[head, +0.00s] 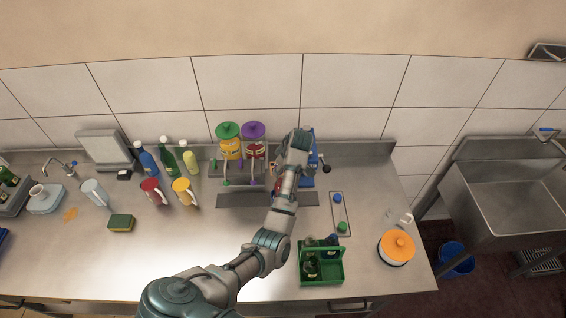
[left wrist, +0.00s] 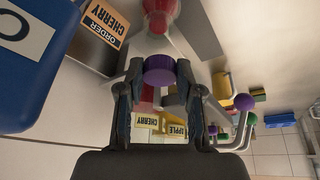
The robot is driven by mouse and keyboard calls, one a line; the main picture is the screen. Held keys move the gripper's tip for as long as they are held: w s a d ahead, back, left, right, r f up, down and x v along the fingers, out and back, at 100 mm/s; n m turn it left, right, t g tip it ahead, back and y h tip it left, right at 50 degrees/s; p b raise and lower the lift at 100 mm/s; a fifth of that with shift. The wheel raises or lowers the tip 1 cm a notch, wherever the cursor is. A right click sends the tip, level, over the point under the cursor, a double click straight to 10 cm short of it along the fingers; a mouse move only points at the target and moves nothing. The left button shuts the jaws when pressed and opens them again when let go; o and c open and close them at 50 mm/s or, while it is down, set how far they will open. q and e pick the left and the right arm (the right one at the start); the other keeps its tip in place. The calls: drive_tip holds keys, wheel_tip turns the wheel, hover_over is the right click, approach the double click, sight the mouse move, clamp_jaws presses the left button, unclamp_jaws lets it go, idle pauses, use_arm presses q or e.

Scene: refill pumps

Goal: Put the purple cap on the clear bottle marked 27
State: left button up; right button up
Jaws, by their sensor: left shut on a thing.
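A purple cap (left wrist: 159,69) sits between the fingertips of my left gripper (left wrist: 160,74) in the left wrist view, and the gripper is shut on it. A clear bottle with red contents (left wrist: 162,14) shows just beyond the cap, apart from it in the picture. I cannot read a 27 on it. In the head view my left gripper (head: 295,150) is at the back of the counter, beside the blue device (head: 309,160). It hides the cap there and most of what lies below it. My right gripper is not in view.
Pump dispensers with a green lid (head: 228,130) and a purple lid (head: 253,130) stand left of my gripper. A slim tray (head: 340,212) with blue and green caps lies to its right. A green caddy (head: 321,278) with dark bottles stands at the front. An "ORDER CHERRY" card (left wrist: 104,21) is close by.

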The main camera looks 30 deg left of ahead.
use_arm(q)
drive_tip(key=shift+d+f, duration=0.15)
drive_tip(key=shift+f, duration=0.3)
drive_tip(key=shift+d+f, duration=0.1)
drive_tip(key=shift+f, duration=0.15)
drive_tip(key=shift+w+f, duration=0.15)
drive_tip(key=shift+w, duration=0.1)
drive_tip(key=shift+w+d, duration=0.15)
drive_tip(key=shift+s+a, duration=0.25)
drive_tip(key=shift+s, duration=0.15)
drive_tip(key=shift+a, duration=0.1)
drive_tip(key=shift+w+d, duration=0.25)
drive_tip(key=shift+d, duration=0.25)
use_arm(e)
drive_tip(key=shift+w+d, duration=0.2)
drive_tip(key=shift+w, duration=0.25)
